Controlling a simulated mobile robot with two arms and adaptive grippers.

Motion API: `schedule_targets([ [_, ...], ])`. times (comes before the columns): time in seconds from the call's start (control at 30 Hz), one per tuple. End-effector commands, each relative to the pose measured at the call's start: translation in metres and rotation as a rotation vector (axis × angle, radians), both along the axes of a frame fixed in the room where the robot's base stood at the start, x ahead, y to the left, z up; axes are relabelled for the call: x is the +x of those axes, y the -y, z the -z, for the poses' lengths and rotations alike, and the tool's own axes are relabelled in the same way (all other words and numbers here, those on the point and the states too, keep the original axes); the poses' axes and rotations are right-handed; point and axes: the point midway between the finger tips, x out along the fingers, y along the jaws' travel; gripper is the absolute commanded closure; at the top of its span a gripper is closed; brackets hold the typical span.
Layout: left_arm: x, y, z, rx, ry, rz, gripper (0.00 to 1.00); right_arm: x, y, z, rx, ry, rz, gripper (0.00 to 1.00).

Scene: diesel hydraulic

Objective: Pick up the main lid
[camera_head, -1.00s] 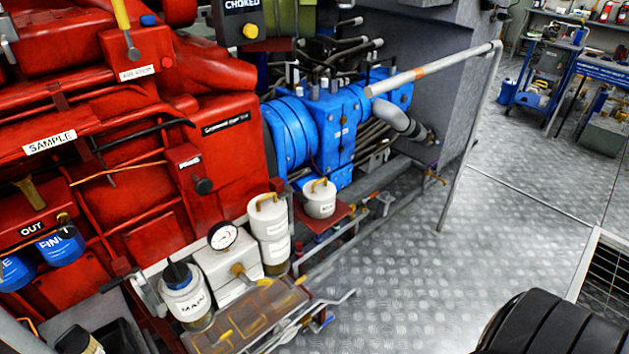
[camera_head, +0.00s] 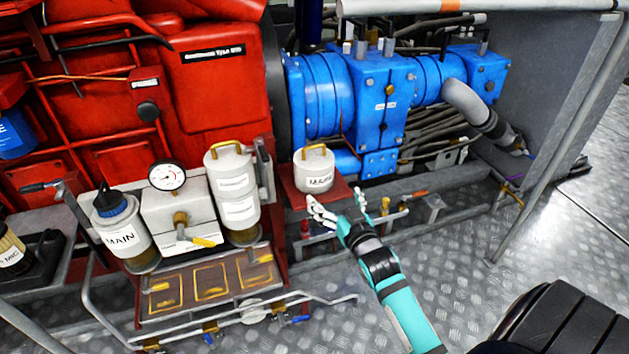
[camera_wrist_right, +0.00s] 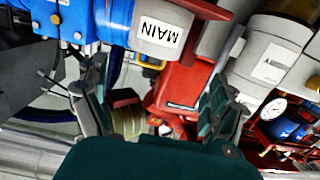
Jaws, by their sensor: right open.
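The main lid (camera_head: 314,172) is a white cylinder with a yellow handle on top and a "MAIN" label. It stands upright on a small red plate (camera_head: 338,190). My right gripper (camera_head: 338,207) is open and empty, just in front of and slightly below the lid, apart from it. In the right wrist view the lid (camera_wrist_right: 165,30) shows upside down near the top, beyond the open fingers (camera_wrist_right: 160,100). My left gripper is out of view.
A second jar labelled "MAIN" (camera_head: 120,235) with a blue cap, a gauge box (camera_head: 175,215) and a stacked white canister (camera_head: 234,195) stand to the left. Blue pump housings (camera_head: 380,100) rise behind the lid. Pipes and valves lie below. Open metal floor (camera_head: 480,270) is at right.

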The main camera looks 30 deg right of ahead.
Motion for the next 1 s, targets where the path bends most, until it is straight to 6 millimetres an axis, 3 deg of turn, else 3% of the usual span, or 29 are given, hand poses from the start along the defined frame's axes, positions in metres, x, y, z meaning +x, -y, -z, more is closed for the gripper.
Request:
schedule_targets([
  [0.1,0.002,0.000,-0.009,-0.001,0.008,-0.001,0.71,0.001,0.005,-0.024,-0.011,0.062,0.008,0.04],
  [0.2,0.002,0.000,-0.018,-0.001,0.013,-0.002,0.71,0.012,0.009,-0.031,-0.014,0.076,0.010,0.04],
  [0.6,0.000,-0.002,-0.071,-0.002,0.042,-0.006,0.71,0.094,0.029,-0.030,-0.014,0.073,0.010,0.04],
  [1.0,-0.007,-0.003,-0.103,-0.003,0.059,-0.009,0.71,0.130,0.039,-0.031,-0.014,0.072,0.010,0.04],
])
